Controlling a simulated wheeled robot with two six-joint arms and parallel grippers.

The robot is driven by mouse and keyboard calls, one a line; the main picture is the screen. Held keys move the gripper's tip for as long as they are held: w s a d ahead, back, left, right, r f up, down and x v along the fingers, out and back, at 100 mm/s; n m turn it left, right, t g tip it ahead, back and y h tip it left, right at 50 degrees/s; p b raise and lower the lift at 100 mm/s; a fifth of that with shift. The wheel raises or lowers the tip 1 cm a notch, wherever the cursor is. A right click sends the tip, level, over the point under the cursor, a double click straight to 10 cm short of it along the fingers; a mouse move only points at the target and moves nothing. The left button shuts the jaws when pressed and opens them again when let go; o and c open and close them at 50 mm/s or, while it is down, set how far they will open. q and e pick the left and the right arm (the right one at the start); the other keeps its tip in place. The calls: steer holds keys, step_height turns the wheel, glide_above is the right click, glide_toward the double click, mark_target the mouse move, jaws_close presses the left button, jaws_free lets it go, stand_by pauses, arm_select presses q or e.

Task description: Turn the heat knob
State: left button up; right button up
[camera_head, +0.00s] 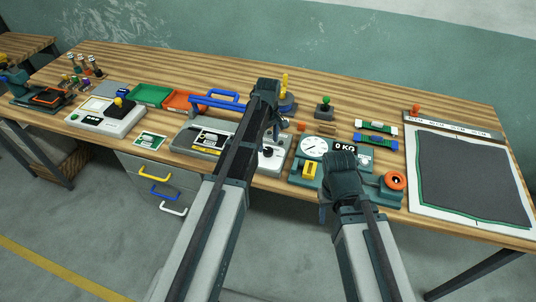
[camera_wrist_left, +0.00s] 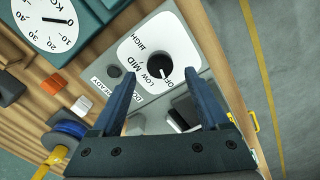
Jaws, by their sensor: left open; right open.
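The heat knob (camera_wrist_left: 156,67) is round and black on a white dial plate (camera_wrist_left: 140,43) marked OFF, LOW, MID and HIGH. Its pale mark points towards OFF. In the head view the knob (camera_head: 268,152) sits at the right end of the grey sealer machine (camera_head: 190,141). My left gripper (camera_wrist_left: 162,82) is open and empty, its fingertips on either side of the knob in the wrist view. I cannot tell whether they touch it. In the head view my left gripper (camera_head: 274,128) is just above the knob. My right gripper (camera_head: 328,205) is open near the scale; its fingertips are partly hidden.
A green scale (camera_head: 305,172) with a round dial stands right of the sealer. A blue handle bar (camera_head: 215,104) rises behind the sealer. Dark netting (camera_head: 470,175) lies on a white board at right.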

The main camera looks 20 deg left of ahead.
mark_target(268, 150)
arm_select(q)
step_height(268, 150, down, 4)
steer(key=shift+r+b, duration=0.2)
steer(key=shift+b, duration=1.05)
arm_select(e)
step_height(268, 150, down, 4)
steer(key=shift+r, duration=0.25)
arm_select(q)
jaws_close()
